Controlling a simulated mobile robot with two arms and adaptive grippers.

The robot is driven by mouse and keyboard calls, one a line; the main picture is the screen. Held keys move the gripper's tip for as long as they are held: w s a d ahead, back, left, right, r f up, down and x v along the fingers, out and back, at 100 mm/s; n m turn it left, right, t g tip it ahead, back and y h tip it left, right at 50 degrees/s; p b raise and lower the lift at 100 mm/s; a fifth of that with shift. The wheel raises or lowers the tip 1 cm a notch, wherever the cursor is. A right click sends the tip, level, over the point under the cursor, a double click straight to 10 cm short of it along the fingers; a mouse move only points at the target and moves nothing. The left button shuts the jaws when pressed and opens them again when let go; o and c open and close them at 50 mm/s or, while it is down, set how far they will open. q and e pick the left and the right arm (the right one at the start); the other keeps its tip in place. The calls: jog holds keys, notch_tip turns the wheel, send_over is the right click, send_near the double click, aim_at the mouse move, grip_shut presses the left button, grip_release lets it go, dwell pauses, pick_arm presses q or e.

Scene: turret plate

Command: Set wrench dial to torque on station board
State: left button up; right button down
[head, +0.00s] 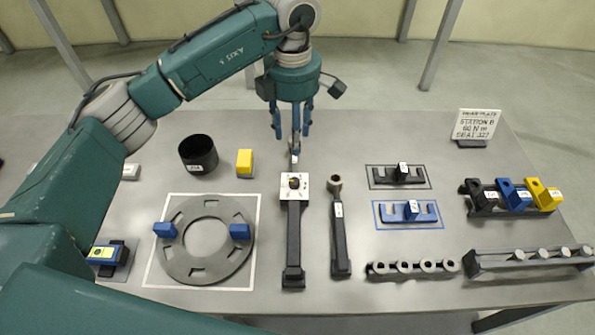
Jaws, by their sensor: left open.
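The station board (475,126) stands at the back right; its lettering seems to read "STATION B", "60 N m" and a seat line that is hard to read. A long black wrench (293,245) lies in the middle of the table, handle toward me. Its dial, a dark knob (294,183) on a pale square plate, faces up; its setting is too small to read. My left gripper (291,128) points down with its blue fingers apart, beyond the dial and over the wrench's far grey end. It holds nothing I can see. My right gripper is not in view.
A second wrench (340,235) lies close right of the first. A grey slotted ring (182,258) with blue blocks lies left, near a black cup (198,153) and a yellow block (245,162). Racks and holders (520,262) fill the right.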

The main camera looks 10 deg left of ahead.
pick_arm(q)
notch_tip(320, 180, down, 5)
jog(key=b, duration=0.4)
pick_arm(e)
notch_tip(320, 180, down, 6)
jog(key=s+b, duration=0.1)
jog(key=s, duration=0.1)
pick_arm(q)
jog(key=p, duration=0.1)
send_over(294, 180)
jog(key=f, duration=0.4)
jog(key=shift+s, duration=0.25)
notch_tip(294, 180, down, 7)
jog(key=p, duration=0.2)
jog(key=shift+w+p, duration=0.1)
jog(key=shift+p, duration=0.3)
jog(key=shift+f, duration=0.4)
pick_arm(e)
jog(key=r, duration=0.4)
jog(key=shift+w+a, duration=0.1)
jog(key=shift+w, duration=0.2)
pick_arm(q)
jog(key=shift+c, duration=0.5)
grip_shut()
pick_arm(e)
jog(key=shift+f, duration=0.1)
